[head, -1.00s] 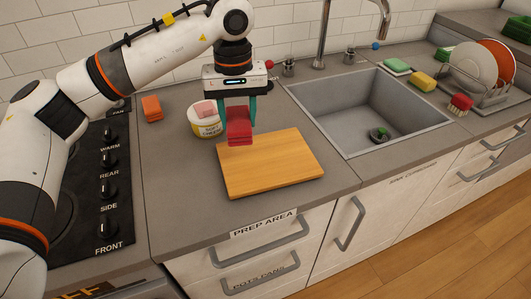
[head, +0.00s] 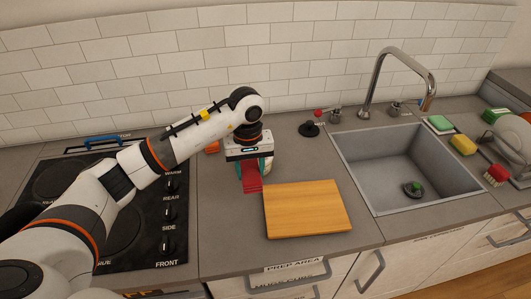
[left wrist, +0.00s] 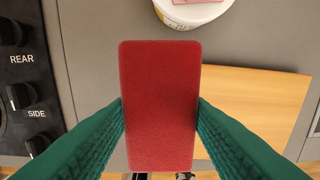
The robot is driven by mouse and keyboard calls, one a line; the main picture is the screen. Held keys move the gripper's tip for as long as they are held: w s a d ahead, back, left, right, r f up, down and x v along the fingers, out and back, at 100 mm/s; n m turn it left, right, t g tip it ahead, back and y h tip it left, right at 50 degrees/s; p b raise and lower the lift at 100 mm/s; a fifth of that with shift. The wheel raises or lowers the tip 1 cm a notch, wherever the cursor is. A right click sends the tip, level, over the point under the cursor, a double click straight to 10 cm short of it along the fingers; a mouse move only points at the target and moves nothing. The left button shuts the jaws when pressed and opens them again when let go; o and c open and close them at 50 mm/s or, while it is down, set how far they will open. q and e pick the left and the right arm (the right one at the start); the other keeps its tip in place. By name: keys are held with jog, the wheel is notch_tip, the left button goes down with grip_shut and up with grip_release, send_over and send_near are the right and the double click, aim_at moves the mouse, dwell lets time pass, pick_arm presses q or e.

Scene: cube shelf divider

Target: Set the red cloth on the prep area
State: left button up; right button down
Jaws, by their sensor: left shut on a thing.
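The red cloth (head: 251,178) is a folded, flat rectangular piece. My left gripper (head: 250,168) is shut on it, and it hangs below the gripper near the back left corner of the wooden board. In the left wrist view the red cloth (left wrist: 160,105) sits between the two green fingers, its right side overlapping the board's left edge. I cannot tell whether it touches the counter. My right gripper is out of view.
A white tub (left wrist: 192,14) stands just behind the cloth, mostly hidden in the head view. The stove (head: 125,225) is left, the sink (head: 405,165) right. Bare counter (head: 225,225) lies left of the board.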

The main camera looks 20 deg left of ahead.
pick_arm(q)
jog(key=shift+s+a, duration=0.1)
jog(key=shift+a, duration=0.25)
jog(key=shift+f, duration=0.1)
jog(key=shift+f+b, duration=0.45)
jog(key=shift+b, duration=0.25)
notch_tip(320, 180, down, 7)
jog(key=b, duration=0.6)
jog(key=shift+b, duration=0.3)
jog(key=shift+f+b, duration=0.4)
jog(key=shift+f, duration=0.05)
jog(key=o, duration=0.9)
